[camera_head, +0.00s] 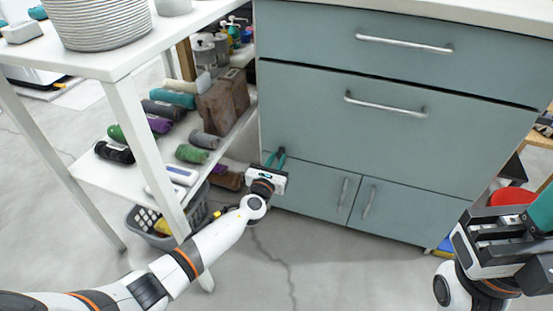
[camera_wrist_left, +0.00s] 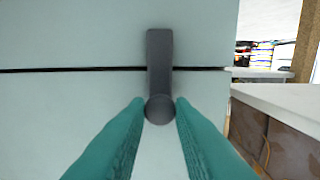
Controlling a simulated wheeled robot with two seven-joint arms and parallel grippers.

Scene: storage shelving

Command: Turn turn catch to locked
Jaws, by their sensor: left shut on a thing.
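The turn catch (camera_wrist_left: 160,60) shows in the left wrist view as a dark grey bar. It stands upright in the picture and crosses the dark seam between two pale panels. Its round knob (camera_wrist_left: 160,109) is at the lower end, between the teal fingertips of my left gripper (camera_wrist_left: 159,118), which is shut on it. In the head view my left gripper (camera_head: 275,155) is at the left edge of the blue-grey cabinet (camera_head: 390,120), and the catch is hidden there. My right gripper (camera_head: 510,225) is at the right edge, partly cut off, with its fingertips out of view.
A white shelf unit (camera_head: 122,72) with rolled cloths and bags stands close on the left of my left arm. A grey basket (camera_head: 150,228) is under it. The cabinet has drawer handles (camera_head: 385,105) and two low doors. The floor in front is clear.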

